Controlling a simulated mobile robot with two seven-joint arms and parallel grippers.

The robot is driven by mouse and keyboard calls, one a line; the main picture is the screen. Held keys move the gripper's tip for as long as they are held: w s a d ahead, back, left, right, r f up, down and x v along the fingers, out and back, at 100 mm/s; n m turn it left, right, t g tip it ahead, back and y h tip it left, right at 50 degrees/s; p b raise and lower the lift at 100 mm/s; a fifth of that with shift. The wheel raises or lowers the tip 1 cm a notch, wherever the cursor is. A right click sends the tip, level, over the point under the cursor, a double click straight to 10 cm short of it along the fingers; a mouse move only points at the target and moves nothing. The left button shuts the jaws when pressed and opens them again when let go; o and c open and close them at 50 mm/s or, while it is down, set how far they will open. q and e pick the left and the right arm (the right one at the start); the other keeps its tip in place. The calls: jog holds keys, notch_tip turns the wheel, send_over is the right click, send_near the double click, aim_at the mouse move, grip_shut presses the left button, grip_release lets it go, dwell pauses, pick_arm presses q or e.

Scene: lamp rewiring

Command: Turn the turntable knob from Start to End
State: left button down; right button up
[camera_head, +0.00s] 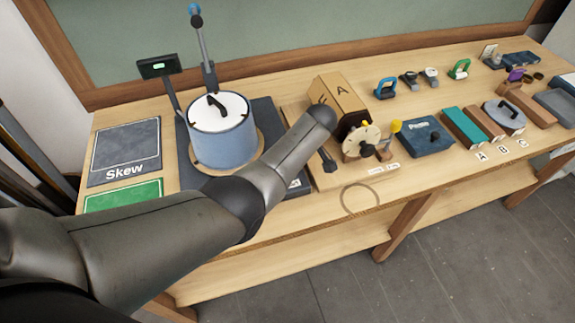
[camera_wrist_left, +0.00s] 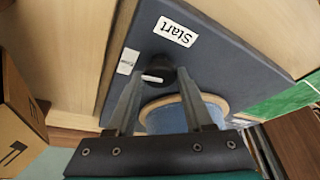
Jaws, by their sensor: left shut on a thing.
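The black turntable knob (camera_wrist_left: 162,72) with a white pointer stands on the dark base plate (camera_wrist_left: 225,60) in the left wrist view. My left gripper (camera_wrist_left: 160,74) has one finger on each side of the knob and is shut on it. The pointer faces left in this view. The Start label (camera_wrist_left: 176,32) lies above the knob; a smaller label (camera_wrist_left: 128,61), hard to read, lies to its left. In the head view, the blue drum (camera_head: 222,143) stands on the plate; my left arm hides the knob and gripper. My right gripper is not in view.
A small screen on a post (camera_head: 157,67) and a blue-tipped lever (camera_head: 203,45) stand by the drum. A Skew panel (camera_head: 125,150) and a green panel (camera_head: 125,194) lie left.

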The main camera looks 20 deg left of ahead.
pick_arm(q)
jog(key=n+g+b, duration=0.1)
jog(key=n+b, duration=0.2)
jog(key=shift+w+f, duration=0.1)
jog(key=shift+n+g+y+b, duration=0.3)
jog(key=shift+n+b, duration=0.05)
jog(key=shift+n, duration=0.25)
jog(key=shift+c, duration=1.5)
grip_release()
jog(key=p+v, duration=0.1)
jog(key=v, duration=1.4)
jog(key=shift+r, duration=0.3)
